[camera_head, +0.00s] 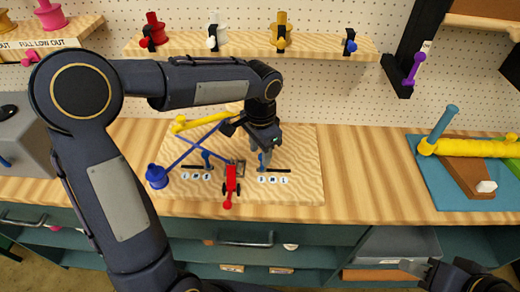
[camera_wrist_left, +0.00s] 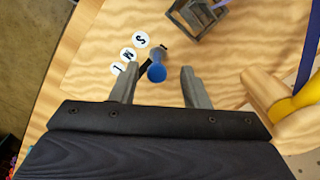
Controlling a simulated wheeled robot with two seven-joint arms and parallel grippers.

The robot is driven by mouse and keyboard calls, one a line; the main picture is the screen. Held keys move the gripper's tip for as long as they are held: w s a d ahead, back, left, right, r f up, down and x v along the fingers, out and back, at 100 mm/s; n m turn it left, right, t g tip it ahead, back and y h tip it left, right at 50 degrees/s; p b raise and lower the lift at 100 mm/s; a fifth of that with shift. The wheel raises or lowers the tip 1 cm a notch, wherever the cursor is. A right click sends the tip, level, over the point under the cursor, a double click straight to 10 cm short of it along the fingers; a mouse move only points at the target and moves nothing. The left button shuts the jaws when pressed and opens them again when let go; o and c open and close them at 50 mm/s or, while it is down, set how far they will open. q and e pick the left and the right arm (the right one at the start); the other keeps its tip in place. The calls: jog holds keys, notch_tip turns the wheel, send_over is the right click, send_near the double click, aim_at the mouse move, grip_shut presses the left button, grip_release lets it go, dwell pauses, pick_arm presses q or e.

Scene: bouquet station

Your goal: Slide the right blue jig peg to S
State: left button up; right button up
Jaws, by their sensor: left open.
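The right blue jig peg (camera_head: 262,160) stands in a short black slot (camera_head: 279,170) on the light wooden board. Three round labels S, M and L lie in front of this slot, with S (camera_head: 263,179) at the left end. In the head view the peg appears near the S end; in the left wrist view its blue top (camera_wrist_left: 156,71) hides its foot. My left gripper (camera_wrist_left: 158,88) is open, pointing down, with the peg's top showing between its fingers; no grip on it shows. My right gripper (camera_head: 424,268) is at the lower right, far from the board.
The left blue peg (camera_head: 207,157) stands by a second labelled slot. A red clamp-like tool (camera_head: 231,182) sits between the slots. A blue-ended rod (camera_head: 156,176) and a yellow roll (camera_head: 196,124) lie to the left and behind. The counter right of the board (camera_head: 365,160) is clear.

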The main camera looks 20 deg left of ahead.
aim_at(260, 155)
pick_arm(q)
notch_tip(260, 155, up, 6)
jog(key=shift+r, duration=0.8)
jog(key=shift+s+a, duration=0.1)
jog(key=s+a+f+n+t+h, duration=0.2)
jog(key=s+n, duration=0.2)
jog(key=s, duration=0.6)
jog(key=s+a+f+n+t+h, duration=0.1)
jog(key=s+n, duration=0.4)
jog(key=s, duration=0.6)
jog(key=a+t, duration=0.1)
jog(key=t, duration=0.1)
jog(key=shift+f+t+h, duration=0.3)
jog(key=shift+f+h, duration=0.05)
jog(key=shift+h, duration=0.05)
